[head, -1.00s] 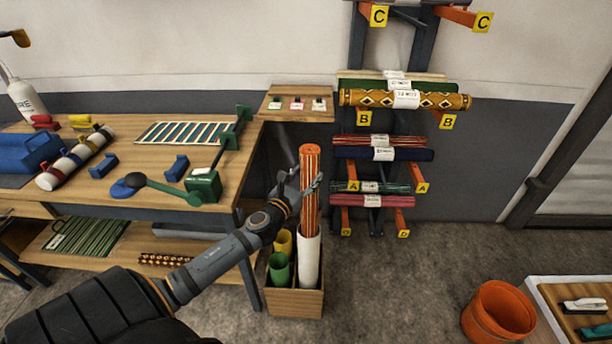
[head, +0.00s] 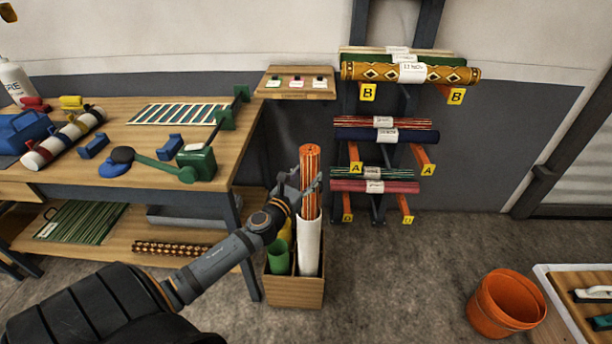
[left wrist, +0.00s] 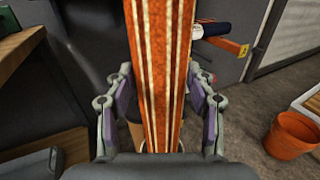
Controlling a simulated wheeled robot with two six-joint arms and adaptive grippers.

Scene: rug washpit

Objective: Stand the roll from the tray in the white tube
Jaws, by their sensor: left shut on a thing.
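The roll (head: 310,163) is orange with pale stripes and stands upright. My left gripper (head: 307,190) is shut on it, with a finger on each side. The roll also fills the middle of the left wrist view (left wrist: 160,70), between the two fingers. Its lower end is hidden inside the white tube (head: 309,250), which stands in a wooden box. How deep the roll sits in the tube cannot be seen. My right gripper is not in view.
The wooden box (head: 295,292) also holds a green tube (head: 278,257) and a yellow one, partly behind my arm. A workbench (head: 110,190) stands to the left. A rack of rolls (head: 385,135) is behind. An orange bucket (head: 505,303) stands on the floor at right.

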